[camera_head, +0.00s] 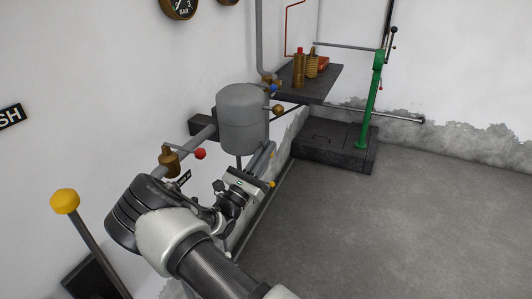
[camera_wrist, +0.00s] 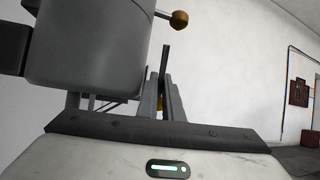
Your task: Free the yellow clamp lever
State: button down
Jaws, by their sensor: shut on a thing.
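My gripper (camera_head: 266,152) is just below and right of a grey cylindrical tank in the head view. In the wrist view its two fingers (camera_wrist: 162,92) are close together around a thin dark bar (camera_wrist: 166,60) that stands up between them. A small yellow-brown patch (camera_wrist: 160,104) shows low between the fingers. I cannot tell whether these belong to the clamp lever. A large yellow knob (camera_head: 65,201) tops a grey rod at the lower left, well apart from my gripper.
The grey tank (camera_head: 243,120) on the wall is close to my gripper, with a brass ball handle (camera_head: 278,109). A red-knobbed valve (camera_head: 200,154) is to its left. A dark shelf (camera_head: 318,84) and a green post (camera_head: 371,100) stand behind. The floor at right is clear.

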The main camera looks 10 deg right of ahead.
jog(key=c, duration=2)
grip_release()
jog(key=shift+o, duration=0.4)
jog(key=shift+a+r, duration=0.1)
jog(key=shift+r, duration=0.05)
